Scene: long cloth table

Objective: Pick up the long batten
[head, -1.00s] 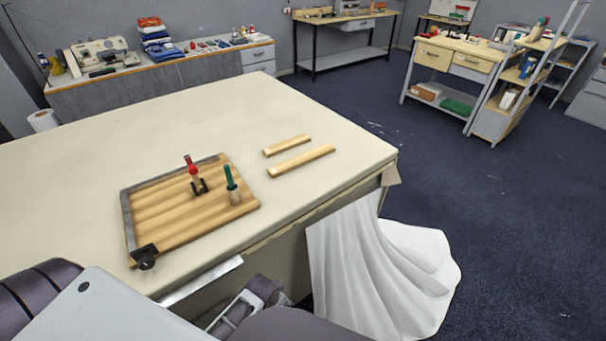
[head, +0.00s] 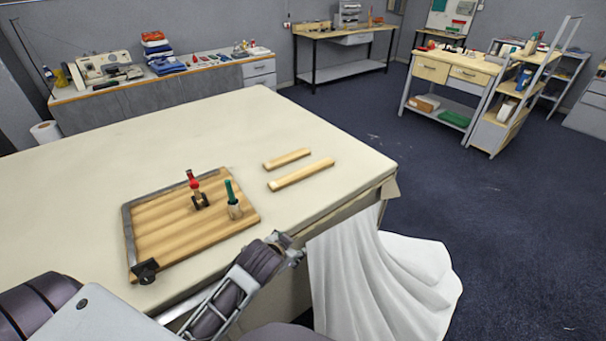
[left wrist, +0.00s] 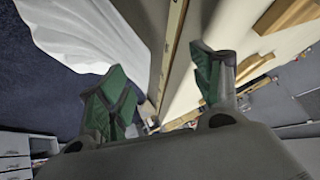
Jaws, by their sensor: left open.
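The long batten (head: 301,174) is a pale wooden strip lying flat on the cloth table near its right end. A shorter batten (head: 287,159) lies just behind it, roughly parallel and apart. My left gripper (head: 293,250) is at the table's front edge beside the white drape, nearer to me than the long batten and not touching it. In the left wrist view its two green-padded fingers (left wrist: 160,75) are spread with nothing between them. Wooden pieces show at that view's upper right; I cannot tell which they are. My right gripper is not in view.
A wooden board (head: 160,222) with a metal edge, a red-handled tool (head: 195,185) and a green-handled tool (head: 232,195) lies left of the battens. A white cloth (head: 375,270) hangs at the front right edge. The table around the battens is clear.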

